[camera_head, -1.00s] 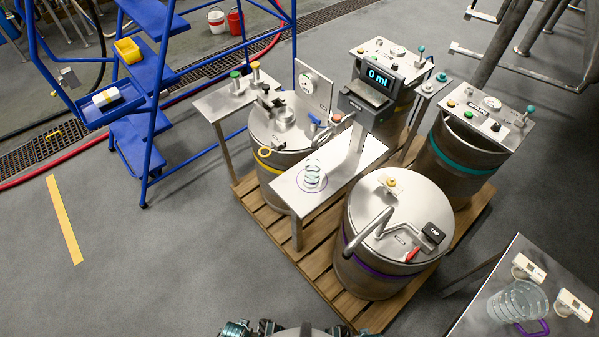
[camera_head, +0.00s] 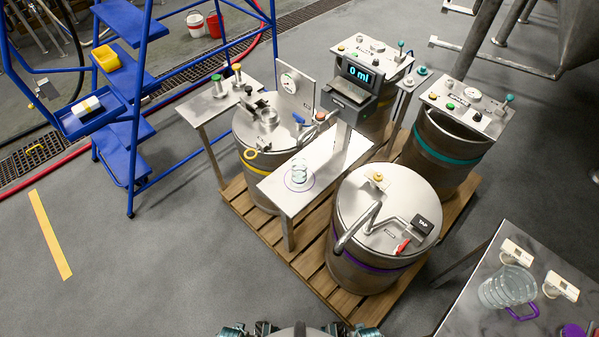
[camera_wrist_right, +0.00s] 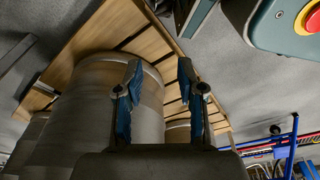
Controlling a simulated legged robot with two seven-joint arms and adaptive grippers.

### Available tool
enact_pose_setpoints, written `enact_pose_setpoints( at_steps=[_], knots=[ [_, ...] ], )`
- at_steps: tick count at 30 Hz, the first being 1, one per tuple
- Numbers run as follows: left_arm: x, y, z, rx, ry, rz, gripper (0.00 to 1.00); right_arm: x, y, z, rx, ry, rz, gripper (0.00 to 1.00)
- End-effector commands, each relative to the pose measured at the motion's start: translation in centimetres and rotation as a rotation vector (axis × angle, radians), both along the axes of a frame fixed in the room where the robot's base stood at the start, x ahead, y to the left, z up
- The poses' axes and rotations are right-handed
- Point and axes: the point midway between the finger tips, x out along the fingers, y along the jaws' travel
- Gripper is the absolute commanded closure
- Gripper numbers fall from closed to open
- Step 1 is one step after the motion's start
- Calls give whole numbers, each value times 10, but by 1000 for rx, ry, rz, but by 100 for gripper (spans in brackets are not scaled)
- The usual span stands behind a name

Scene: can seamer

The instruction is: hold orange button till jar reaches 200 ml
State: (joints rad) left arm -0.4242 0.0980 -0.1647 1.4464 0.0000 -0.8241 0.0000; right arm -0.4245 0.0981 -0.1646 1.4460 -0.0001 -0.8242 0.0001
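A small clear jar (camera_head: 299,173) stands upright on the metal bench (camera_head: 275,191), inside a thin purple ring. An orange-red button (camera_head: 320,116) sits beside the dark housing below the display. A yellow-orange button (camera_head: 377,177) sits on the lid of the purple-banded drum (camera_head: 350,268); I cannot tell which the task means. My right gripper (camera_wrist_right: 160,68) shows in the right wrist view, its blue fingers apart with nothing between them, near a drum.
The drums stand on a wooden pallet (camera_head: 309,268). A blue step ladder (camera_head: 135,85) stands left. A table (camera_head: 475,312) at lower right holds a clear pitcher (camera_head: 507,287) with a purple handle. Open grey floor lies at front left.

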Motion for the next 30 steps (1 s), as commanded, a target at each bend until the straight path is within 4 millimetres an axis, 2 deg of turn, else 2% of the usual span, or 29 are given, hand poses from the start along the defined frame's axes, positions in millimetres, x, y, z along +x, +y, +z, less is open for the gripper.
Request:
enact_pose_setpoints(
  at_steps=[1,3,4,30],
  knots=[
    [0,0,0,0,0,0,15,0,0,0,0,0,0,78],
    [0,0,0,0,0,0,15,0,0,0,0,0,0,95],
    [0,0,0,0,0,0,15,0,0,0,0,0,0,100],
    [0,0,0,0,0,1,15,0,0,0,0,0,0,100]
  ],
)
